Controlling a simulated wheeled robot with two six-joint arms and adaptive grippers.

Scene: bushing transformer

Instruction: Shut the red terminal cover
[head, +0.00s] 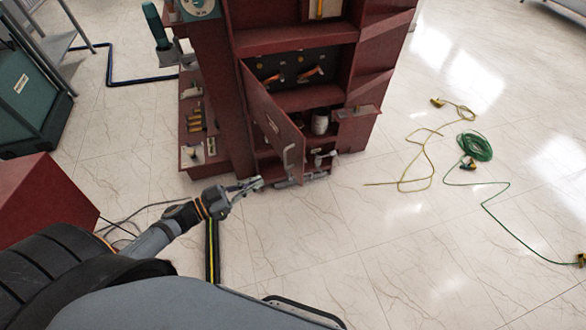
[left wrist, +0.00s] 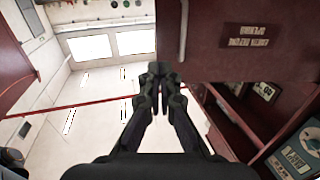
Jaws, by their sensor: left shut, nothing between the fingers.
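The red terminal cover (head: 270,115) is a hinged door on the front of the dark red cabinet (head: 217,120). It stands open, swung outward, with a pale bar handle (head: 289,160) near its free edge. My left gripper (head: 256,183) is shut and empty, low in front of the cabinet and to the left of the handle. In the left wrist view its fingertips (left wrist: 160,72) are together. There the cover (left wrist: 225,62) fills the upper right, with an upside-down label and its handle (left wrist: 184,30) at the left edge. I see no contact between gripper and cover. My right gripper is not in view.
Inside the cabinet stand a white container (head: 320,123) and small tools. A yellow cable (head: 418,160) and a green cable coil (head: 474,147) lie on the floor to the right. A red box (head: 45,210) is at the left. The tiled floor right of the cabinet is mostly clear.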

